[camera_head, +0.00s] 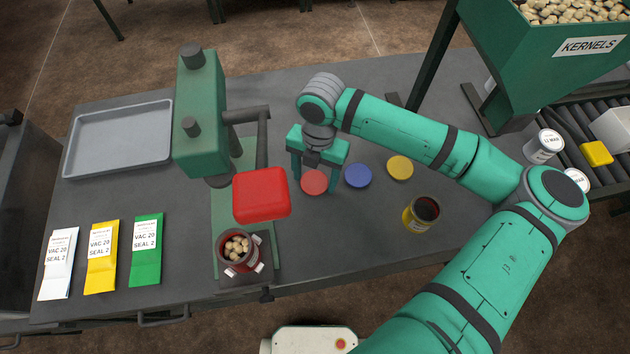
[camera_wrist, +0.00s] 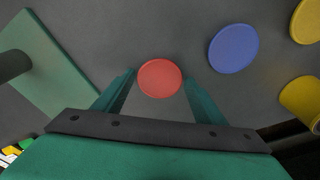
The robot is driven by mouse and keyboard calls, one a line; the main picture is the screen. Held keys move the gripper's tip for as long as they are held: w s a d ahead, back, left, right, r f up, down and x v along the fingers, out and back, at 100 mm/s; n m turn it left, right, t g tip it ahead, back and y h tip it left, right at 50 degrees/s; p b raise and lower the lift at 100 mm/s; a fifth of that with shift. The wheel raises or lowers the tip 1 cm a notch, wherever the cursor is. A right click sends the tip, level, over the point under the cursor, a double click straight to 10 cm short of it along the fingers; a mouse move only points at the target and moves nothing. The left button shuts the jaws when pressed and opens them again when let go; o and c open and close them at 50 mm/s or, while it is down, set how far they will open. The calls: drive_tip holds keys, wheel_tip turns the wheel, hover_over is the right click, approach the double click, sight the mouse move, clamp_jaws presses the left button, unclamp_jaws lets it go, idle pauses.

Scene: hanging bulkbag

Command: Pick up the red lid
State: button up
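The red lid (camera_head: 314,182) is a flat round disc on the grey table, left of a blue lid (camera_head: 358,176). In the wrist view the red lid (camera_wrist: 160,78) lies between the tips of my two fingers, with a gap showing on each side. My gripper (camera_head: 314,184) points down over the lid with its fingers apart. It is open and holds nothing. I cannot tell exactly how high the fingertips are above the table.
A yellow lid (camera_head: 400,167) and a yellow can (camera_head: 420,213) stand to the right. A green press with a red block (camera_head: 261,195) is close on the left, with a filled can (camera_head: 238,251) below it. A grey tray (camera_head: 118,139) lies far left.

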sight(314, 183)
drive_tip(key=c, duration=0.6)
drive_tip(key=shift+c, duration=0.2)
drive_tip(key=shift+r, duration=0.35)
wheel_tip(314, 183, up, 2)
drive_tip(key=shift+r, duration=0.15)
drive_tip(key=s+d+r, duration=0.9)
drive_tip(key=d+r, duration=0.1)
drive_tip(key=shift+s, duration=0.4)
